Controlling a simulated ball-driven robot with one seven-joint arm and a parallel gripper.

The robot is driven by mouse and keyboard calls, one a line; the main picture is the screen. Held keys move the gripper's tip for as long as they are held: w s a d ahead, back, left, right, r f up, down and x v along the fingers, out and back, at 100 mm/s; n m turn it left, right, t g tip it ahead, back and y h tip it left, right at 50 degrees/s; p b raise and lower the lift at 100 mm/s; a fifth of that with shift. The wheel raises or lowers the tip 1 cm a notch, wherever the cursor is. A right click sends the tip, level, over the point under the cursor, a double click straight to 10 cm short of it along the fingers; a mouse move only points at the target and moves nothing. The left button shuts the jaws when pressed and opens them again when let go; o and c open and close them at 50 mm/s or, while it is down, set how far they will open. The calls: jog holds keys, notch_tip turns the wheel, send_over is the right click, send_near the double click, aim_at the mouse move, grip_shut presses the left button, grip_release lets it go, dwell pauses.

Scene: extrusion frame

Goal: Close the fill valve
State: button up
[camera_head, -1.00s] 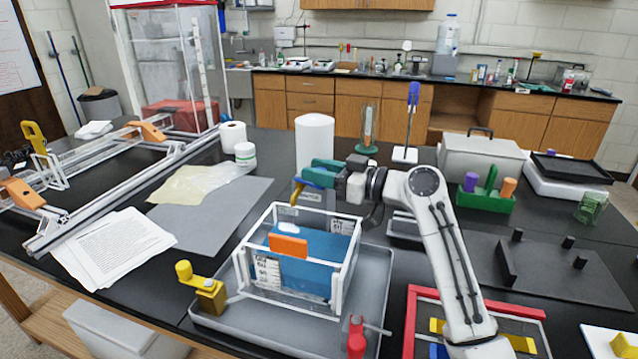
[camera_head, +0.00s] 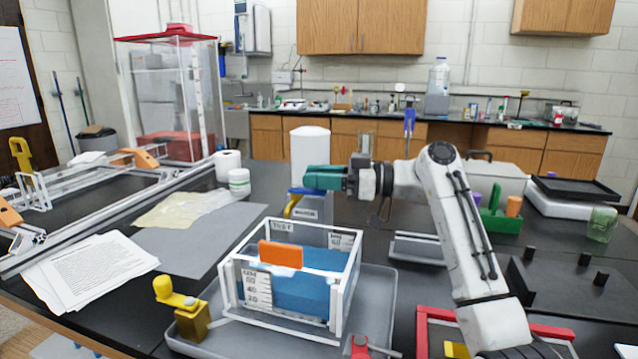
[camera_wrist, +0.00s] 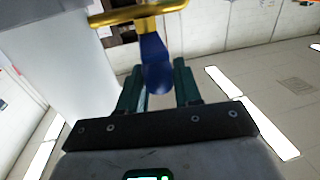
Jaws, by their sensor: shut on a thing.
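A blue lever (camera_head: 304,191) with a yellow curved part (camera_head: 291,206) stands behind the clear tank, in front of the white cylinder. I take it to be the fill valve. My teal gripper (camera_head: 312,178) reaches it from the right. In the wrist view the blue lever (camera_wrist: 156,70) lies between my two dark green fingers (camera_wrist: 158,88), which are shut on it, with the yellow bar (camera_wrist: 135,14) just beyond. In the head view my fingers partly hide the lever.
A yellow valve-like fitting (camera_head: 180,300) is at the tank's left, and a red one (camera_head: 360,347) at its front right. The tank stands in a grey tray (camera_head: 378,290). The white cylinder (camera_head: 310,155) is close behind my gripper. Papers (camera_head: 88,270) lie left.

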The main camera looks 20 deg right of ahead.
jog(key=o, duration=0.9)
jog(key=shift+d, duration=0.1)
jog(key=b+v, duration=0.1)
jog(key=v, duration=0.9)
jog(key=shift+s+d, duration=0.2)
jog(key=shift+d, duration=0.15)
